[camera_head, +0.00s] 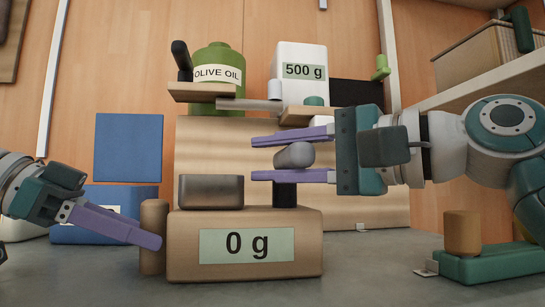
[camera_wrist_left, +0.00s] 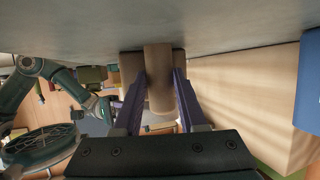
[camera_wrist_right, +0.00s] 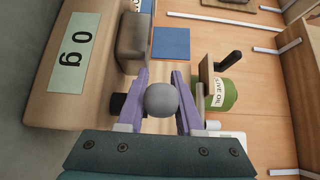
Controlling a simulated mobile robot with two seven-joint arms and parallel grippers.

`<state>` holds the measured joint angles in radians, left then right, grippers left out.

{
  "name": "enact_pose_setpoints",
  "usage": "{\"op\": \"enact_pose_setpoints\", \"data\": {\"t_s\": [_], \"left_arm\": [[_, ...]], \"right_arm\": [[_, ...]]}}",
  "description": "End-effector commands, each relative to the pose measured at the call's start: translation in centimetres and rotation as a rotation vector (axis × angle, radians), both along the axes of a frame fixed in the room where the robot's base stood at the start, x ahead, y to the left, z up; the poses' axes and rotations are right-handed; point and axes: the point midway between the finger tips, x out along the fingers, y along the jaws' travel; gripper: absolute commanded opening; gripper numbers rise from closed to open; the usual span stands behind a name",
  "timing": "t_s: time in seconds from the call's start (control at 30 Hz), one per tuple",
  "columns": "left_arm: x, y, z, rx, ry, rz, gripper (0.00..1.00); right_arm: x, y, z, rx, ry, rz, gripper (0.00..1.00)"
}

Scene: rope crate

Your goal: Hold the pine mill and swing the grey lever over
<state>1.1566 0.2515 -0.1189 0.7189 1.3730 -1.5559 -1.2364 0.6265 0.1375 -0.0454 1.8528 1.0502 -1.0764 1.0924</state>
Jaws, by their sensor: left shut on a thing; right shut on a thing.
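The pine mill (camera_head: 190,250) is a light brown box on the grey counter, with a pale "0 g" panel on its front and a dark block (camera_head: 211,191) on top. A brown upright cylinder (camera_head: 153,210) stands against its left side. My left gripper (camera_head: 156,240) is shut on this cylinder, which shows between the fingers in the left wrist view (camera_wrist_left: 157,65). The grey lever's rounded knob (camera_head: 294,155) is above a black post (camera_head: 284,195) on the box's right top. My right gripper (camera_head: 254,158) is shut on the knob, one finger above and one below; it also shows in the right wrist view (camera_wrist_right: 161,100).
Behind stand a large wooden box (camera_head: 380,200) and blue blocks (camera_head: 128,147). Olive oil (camera_head: 218,60) and a white 500 g block (camera_head: 300,60) sit higher up. A green base with an orange-brown cylinder (camera_head: 462,232) lies at right. The front counter is clear.

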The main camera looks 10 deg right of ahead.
Motion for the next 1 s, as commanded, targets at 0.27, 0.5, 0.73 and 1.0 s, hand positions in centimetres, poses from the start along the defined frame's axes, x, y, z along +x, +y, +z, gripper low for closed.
{"op": "enact_pose_setpoints", "data": {"t_s": [0.27,0.5,0.73,1.0], "left_arm": [[0.0,0.0,-0.2,0.003,0.003,-0.001,0.00],[-0.1,0.0,-0.2,0.003,0.003,-0.002,0.00],[-0.1,0.0,-0.2,0.002,0.002,-0.004,0.00],[-0.1,0.0,-0.2,0.002,0.003,-0.005,0.00]], "right_arm": [[-0.1,-0.8,-0.3,-0.008,0.010,0.179,0.00],[-0.3,-1.6,-0.2,-0.005,0.009,0.370,0.00],[-0.3,-2.1,-0.2,-0.006,0.007,0.500,0.00],[-0.2,-2.6,-0.2,-0.007,0.007,0.599,0.00]]}}
